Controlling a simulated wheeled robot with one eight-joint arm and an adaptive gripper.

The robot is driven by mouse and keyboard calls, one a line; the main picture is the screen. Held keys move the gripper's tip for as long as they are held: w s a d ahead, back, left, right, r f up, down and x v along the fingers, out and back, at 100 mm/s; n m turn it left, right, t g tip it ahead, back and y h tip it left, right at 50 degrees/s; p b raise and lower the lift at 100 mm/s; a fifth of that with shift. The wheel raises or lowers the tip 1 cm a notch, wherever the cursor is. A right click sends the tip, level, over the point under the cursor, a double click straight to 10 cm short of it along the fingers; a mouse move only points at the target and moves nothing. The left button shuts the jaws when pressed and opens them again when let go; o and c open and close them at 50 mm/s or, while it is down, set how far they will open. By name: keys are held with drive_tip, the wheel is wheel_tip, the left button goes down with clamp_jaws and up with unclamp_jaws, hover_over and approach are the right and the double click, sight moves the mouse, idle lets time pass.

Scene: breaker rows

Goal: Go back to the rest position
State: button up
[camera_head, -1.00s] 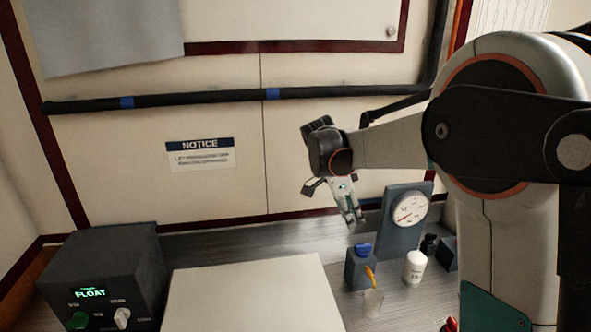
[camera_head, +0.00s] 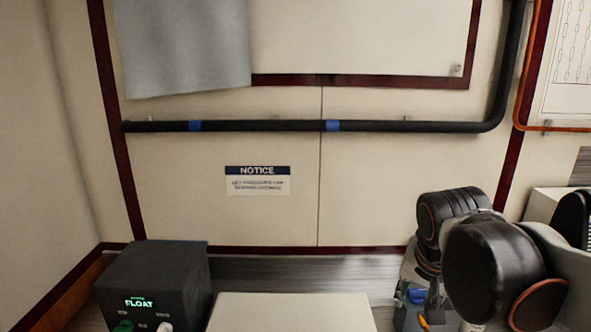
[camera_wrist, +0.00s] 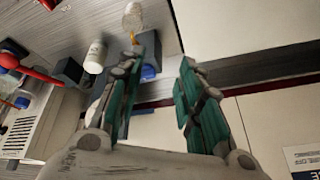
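My gripper (camera_wrist: 160,68) shows in the wrist view with its two green-padded fingers apart and nothing between them. In the head view my arm is folded at the lower right, and the fingers are hidden behind its dark joints. Below the gripper in the wrist view are a clear cup (camera_wrist: 132,18), a white bottle (camera_wrist: 95,57) and a dark block with a blue top (camera_wrist: 148,72). They look apart from the fingers, though one finger partly covers the block.
A dark box reading FLOAT (camera_head: 155,285) stands at the lower left, beside a pale flat-topped box (camera_head: 290,312). A black pipe (camera_head: 260,126) and a notice (camera_head: 258,181) are on the wall. Equipment with red handles (camera_wrist: 32,70) shows in the wrist view.

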drive_tip(key=s+a+f+n+t, duration=0.1)
drive_tip(key=s+f+n, duration=0.1)
drive_tip(key=s+n, duration=0.1)
drive_tip(key=s+a+f+n+t+y+b, duration=0.1)
drive_tip(key=s+f+n, duration=0.1)
drive_tip(key=s, duration=0.4)
drive_tip(key=shift+s+a+f+n+t, duration=0.15)
drive_tip(key=shift+a+f+n+t, duration=0.2)
drive_tip(key=shift+n, duration=0.35)
idle(1.3)
